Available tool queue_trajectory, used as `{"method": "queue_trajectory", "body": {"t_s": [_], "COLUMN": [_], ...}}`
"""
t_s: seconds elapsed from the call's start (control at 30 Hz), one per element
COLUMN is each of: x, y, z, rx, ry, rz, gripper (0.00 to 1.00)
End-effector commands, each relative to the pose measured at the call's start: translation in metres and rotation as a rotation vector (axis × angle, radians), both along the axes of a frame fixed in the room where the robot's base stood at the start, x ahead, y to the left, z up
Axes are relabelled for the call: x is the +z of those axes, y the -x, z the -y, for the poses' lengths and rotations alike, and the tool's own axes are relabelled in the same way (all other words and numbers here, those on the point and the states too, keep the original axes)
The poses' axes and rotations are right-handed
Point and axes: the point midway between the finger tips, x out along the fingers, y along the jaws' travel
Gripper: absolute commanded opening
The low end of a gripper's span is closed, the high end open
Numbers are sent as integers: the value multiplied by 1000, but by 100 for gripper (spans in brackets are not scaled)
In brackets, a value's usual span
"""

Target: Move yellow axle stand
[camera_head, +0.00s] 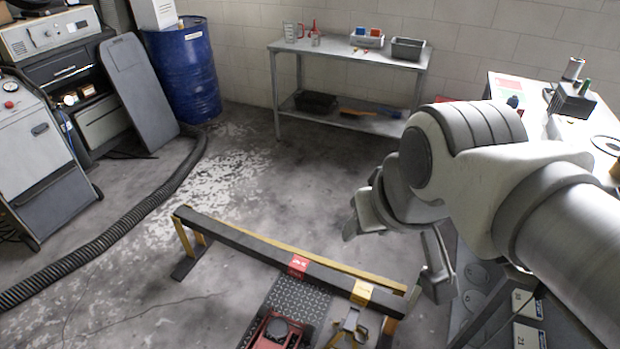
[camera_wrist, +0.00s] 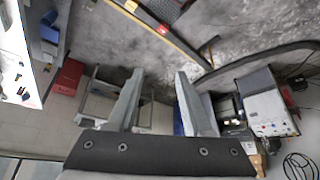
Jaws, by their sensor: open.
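A small yellow stand (camera_head: 349,328) with splayed legs is on the floor at the bottom of the head view, partly cut off by the edge. It looks like the axle stand. My gripper (camera_head: 394,262) is open and empty, above and to the right of the stand in the picture, apart from it. The wrist view shows its two fingers (camera_wrist: 158,76) spread with nothing between them. I cannot make out the stand in the wrist view.
A dark beam (camera_head: 250,238) with yellow edging crosses behind the stand, bearing a red block (camera_head: 298,265) and a yellow block (camera_head: 361,292). A red jack (camera_head: 276,331) is left of the stand. A black hose (camera_head: 110,235), blue drum (camera_head: 190,75) and bench (camera_head: 345,52) stand farther off.

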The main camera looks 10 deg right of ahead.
Motion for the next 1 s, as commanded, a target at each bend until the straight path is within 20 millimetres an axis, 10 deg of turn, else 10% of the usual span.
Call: {"method": "queue_trajectory", "body": {"t_s": [0.43,0.63,1.0], "x": [0,-7,-82], "y": [0,-8,-94], "z": [0,3,41], "rx": [0,27,397], "ry": [0,30,335], "rz": [0,-13,-158], "gripper": [50,84,90]}}
